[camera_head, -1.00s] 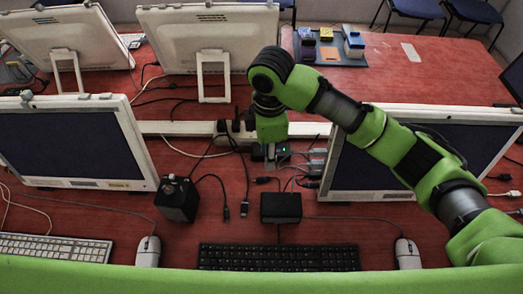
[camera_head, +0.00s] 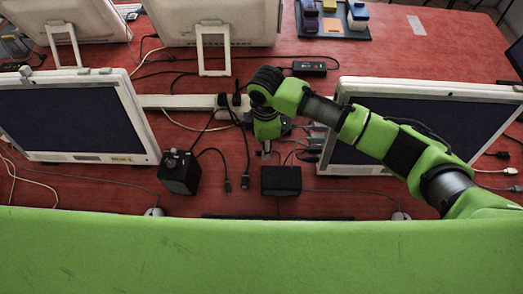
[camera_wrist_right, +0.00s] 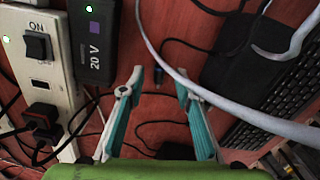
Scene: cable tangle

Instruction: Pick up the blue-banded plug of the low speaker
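The low black speaker box (camera_head: 281,180) lies on the red table in front of my right gripper (camera_head: 266,150). It shows dark at the upper right of the wrist view (camera_wrist_right: 228,62). A small dark plug with a bluish part (camera_wrist_right: 158,76) lies near the gap between my right fingertips (camera_wrist_right: 157,84) in the wrist view. The fingers are apart, with nothing between them that I can see gripped. In the head view my right gripper's fingers are largely hidden by its wrist. My left gripper is not in view.
A white power strip (camera_wrist_right: 38,62) and a black 20 V adapter (camera_wrist_right: 95,38) lie left of the fingers. A pale cable (camera_wrist_right: 175,75) crosses the wrist view close by. A taller black speaker (camera_head: 179,173), loose plugs (camera_head: 244,182) and a monitor (camera_head: 375,135) stand around.

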